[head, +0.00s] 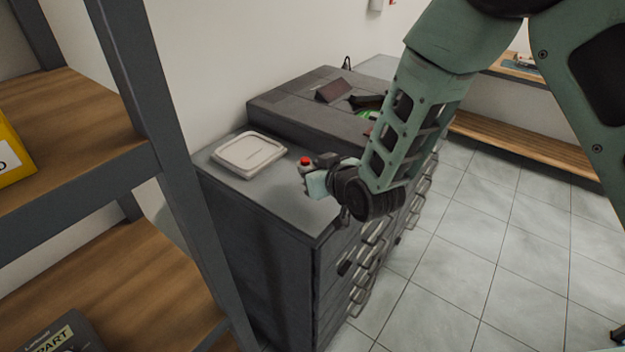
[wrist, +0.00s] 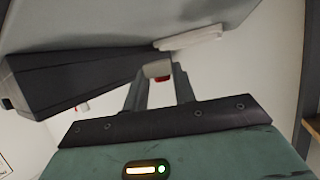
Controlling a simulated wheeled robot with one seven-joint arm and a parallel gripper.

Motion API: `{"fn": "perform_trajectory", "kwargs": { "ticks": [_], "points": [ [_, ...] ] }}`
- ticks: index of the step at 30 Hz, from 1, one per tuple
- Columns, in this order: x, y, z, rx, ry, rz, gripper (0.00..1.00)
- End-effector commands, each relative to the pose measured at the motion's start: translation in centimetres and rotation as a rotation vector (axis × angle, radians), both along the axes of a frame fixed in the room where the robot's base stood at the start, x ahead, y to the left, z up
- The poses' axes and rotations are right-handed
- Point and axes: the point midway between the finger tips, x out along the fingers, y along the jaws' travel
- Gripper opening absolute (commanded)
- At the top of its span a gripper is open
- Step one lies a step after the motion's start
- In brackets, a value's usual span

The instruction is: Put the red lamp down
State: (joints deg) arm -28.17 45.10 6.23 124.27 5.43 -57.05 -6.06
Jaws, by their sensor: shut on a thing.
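The red lamp (head: 305,161) is small, with a red cap over a pale grey body. It sits between the fingers of my gripper (head: 311,176), above the front part of the grey cabinet top (head: 290,206). My gripper is shut on it. In the wrist view the lamp (wrist: 157,70) shows its grey and red parts between the two fingertips (wrist: 160,78). The fingers hide part of its body, and I cannot tell whether its base touches the cabinet top.
A higher dark cabinet section (head: 290,98) behind carries a dark brown object (head: 333,91). A shelf rack (head: 150,120) stands at the left. Bare cabinet top surrounds the container.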

Motion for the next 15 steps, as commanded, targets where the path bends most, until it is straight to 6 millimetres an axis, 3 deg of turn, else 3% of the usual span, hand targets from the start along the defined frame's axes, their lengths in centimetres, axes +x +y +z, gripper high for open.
{"fn": "perform_trajectory", "kwargs": {
  "ticks": [9, 15],
  "points": [
    [-0.1, 0.0, -3.7, -0.001, 0.003, 0.000, 0.01],
    [0.0, 0.0, -4.1, 0.001, 0.000, 0.000, 0.01]
  ]
}}
